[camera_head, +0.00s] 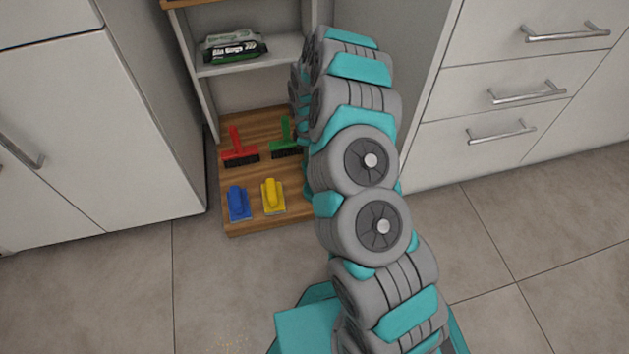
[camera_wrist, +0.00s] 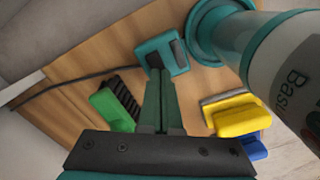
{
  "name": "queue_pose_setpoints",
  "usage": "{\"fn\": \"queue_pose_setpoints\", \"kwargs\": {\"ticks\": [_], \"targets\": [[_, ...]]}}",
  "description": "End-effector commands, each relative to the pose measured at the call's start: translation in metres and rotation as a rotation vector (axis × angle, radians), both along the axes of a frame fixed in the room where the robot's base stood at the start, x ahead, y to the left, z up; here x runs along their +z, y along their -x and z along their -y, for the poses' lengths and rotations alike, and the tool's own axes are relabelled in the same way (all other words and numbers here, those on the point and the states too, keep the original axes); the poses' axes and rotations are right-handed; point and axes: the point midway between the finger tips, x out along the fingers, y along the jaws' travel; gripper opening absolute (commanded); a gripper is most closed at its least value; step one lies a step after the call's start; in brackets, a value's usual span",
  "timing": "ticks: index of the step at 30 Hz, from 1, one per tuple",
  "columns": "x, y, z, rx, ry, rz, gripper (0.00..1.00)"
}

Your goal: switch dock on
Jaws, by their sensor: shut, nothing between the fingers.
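In the wrist view a small teal box (camera_wrist: 158,56) with a dark inset part (camera_wrist: 178,52) lies on the wooden board; a dark cable runs from it to the left. It looks like the dock. My gripper (camera_wrist: 160,78) is shut and empty, its fingertips pointing at the near edge of the teal box. I cannot tell whether they touch it. Whether the dark part is a switch, and its position, is unclear. In the head view my arm hides the teal box and the gripper.
A white and teal cylinder (camera_wrist: 285,60) with lettering stands close on the right. A green brush (camera_wrist: 115,105), a yellow scrubber (camera_wrist: 238,115) and a blue one (camera_head: 238,203) lie nearby. A red brush (camera_head: 238,147) is at left on the board (camera_head: 255,180). Cabinets flank the niche.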

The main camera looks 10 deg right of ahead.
Motion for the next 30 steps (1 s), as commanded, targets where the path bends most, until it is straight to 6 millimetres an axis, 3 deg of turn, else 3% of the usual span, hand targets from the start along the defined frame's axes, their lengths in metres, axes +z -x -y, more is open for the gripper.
{"fn": "queue_pose_setpoints", "kwargs": {"ticks": [11,30], "targets": [[0.001,0.000,0.000,0.000,0.000,0.000,0.00],[0.046,0.000,0.000,-0.001,-0.001,0.001,0.00]]}}
